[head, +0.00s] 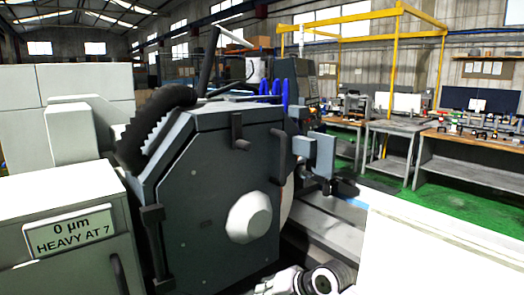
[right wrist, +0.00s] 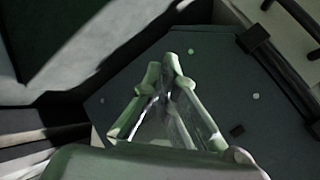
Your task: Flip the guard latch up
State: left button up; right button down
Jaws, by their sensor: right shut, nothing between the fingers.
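The grinder's dark grey wheel guard (head: 205,185) fills the middle of the head view. A small black lever (head: 238,131), which looks like the guard latch, sits near the top of its front face and points up and down. A black curved handle (head: 280,155) is at the guard's right edge. In the right wrist view, my right gripper (right wrist: 170,58) is shut and empty in front of the dark guard panel (right wrist: 210,65). I cannot tell whether it touches the panel. My left gripper is not in view.
A black bar (head: 154,245) runs down the guard's left edge. A cabinet with a "0 µm HEAVY AT 7" display (head: 70,233) stands at left. A white surface (head: 440,250) lies at lower right. Workbenches (head: 400,128) and a yellow frame stand behind.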

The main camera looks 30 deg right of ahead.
aim_at(241, 133)
jog(key=w+d+r+m+t, duration=0.1)
jog(key=d+r, duration=0.4)
jog(key=r, duration=0.6)
jog(key=w+d+r+m+t+y, duration=0.1)
jog(key=d+r+m+t, duration=0.3)
jog(key=r, duration=0.6)
jog(key=w+d+r+m+t+y, duration=0.1)
jog(key=w+d+r+m+t, duration=0.1)
jog(key=d+r, duration=0.5)
notch_tip(241, 133, up, 5)
jog(key=shift+w+d+f+m+t, duration=0.2)
jog(key=shift+w+m+t, duration=0.25)
jog(key=shift+m, duration=0.45)
jog(key=shift+a, duration=0.1)
jog(key=w+a+r+p, duration=0.1)
jog(key=w+a+p, duration=0.6)
jog(key=w, duration=0.2)
